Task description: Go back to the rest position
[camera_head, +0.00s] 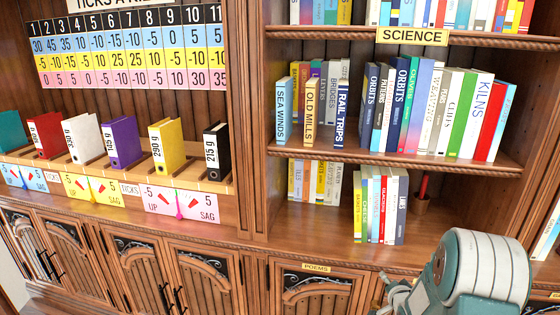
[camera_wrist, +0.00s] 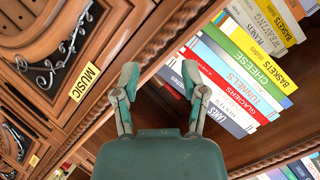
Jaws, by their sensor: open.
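My gripper (camera_wrist: 163,88) is open and empty in the wrist view, its two fingers spread apart. It is in front of the lower part of the bookcase, between the cabinet doors with the MUSIC label (camera_wrist: 84,82) and a shelf of books. The row of books (camera_wrist: 240,80) beyond the right finger includes Cheese, Tunnels and Baskets. I cannot tell how far the fingers are from them. In the head view my arm (camera_head: 480,270) stands at the bottom right, in front of the cabinets; the fingertips are not clear there.
The SCIENCE shelf (camera_head: 400,157) holds several upright books, with Sea Winds, Old Mills and Rail Trips standing forward. At left, several coloured binders (camera_head: 122,142) stand in a slotted rack above UP/SAG dials (camera_head: 180,203).

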